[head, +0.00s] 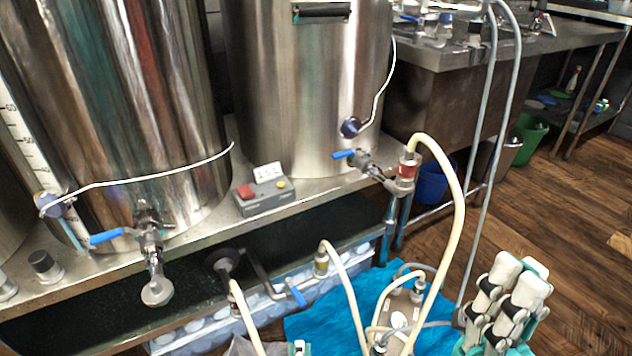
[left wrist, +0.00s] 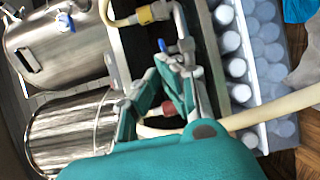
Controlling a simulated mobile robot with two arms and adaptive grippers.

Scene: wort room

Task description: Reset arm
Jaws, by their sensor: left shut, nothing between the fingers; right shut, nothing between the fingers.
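My left gripper (left wrist: 160,75) shows in the left wrist view, its teal and grey fingers brought together with nothing between them. It is in front of the valves and hoses below the tanks; I cannot tell how far from them. My right gripper (head: 517,278) is at the lower right of the head view, pointing up, shut and empty. It is above the floor, right of the hoses, and seems to touch nothing.
Two steel tanks (head: 300,90) with blue-handled valves stand on a steel bench. Cream hoses (head: 455,200) loop between the grippers. A blue cloth (head: 325,318) and a crate (head: 215,335) of bottles lie below. Wooden floor (head: 560,220) at right is fairly clear.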

